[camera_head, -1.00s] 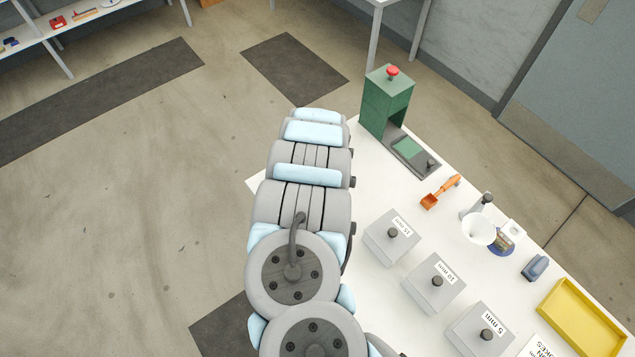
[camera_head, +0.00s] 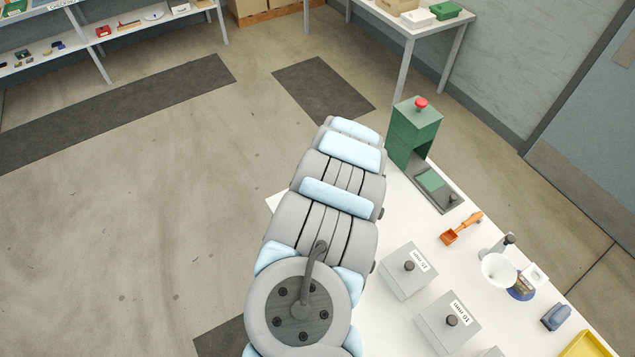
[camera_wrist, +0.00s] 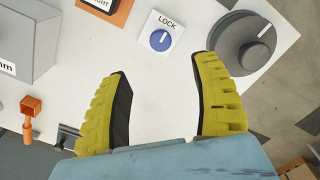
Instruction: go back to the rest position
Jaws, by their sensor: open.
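My gripper (camera_wrist: 163,105) shows in the wrist view with its two yellow ridged fingers apart and nothing between them. It hangs over the white table (camera_wrist: 165,85). A blue knob (camera_wrist: 160,40) on a "LOCK" label lies past the fingertips, and a large grey dial (camera_wrist: 243,45) is beyond the right finger; both look apart from the fingers. In the head view my arm covers the left part of the table, and the gripper is hidden there.
The green press (camera_head: 414,135) with a red button stands at the table's back corner. Grey boxes (camera_head: 408,273), an orange scoop (camera_head: 460,229), a white funnel (camera_head: 498,268) and a yellow tray (camera_head: 585,346) are on the table. Shelves (camera_head: 90,30) stand at the far left; the floor between is open.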

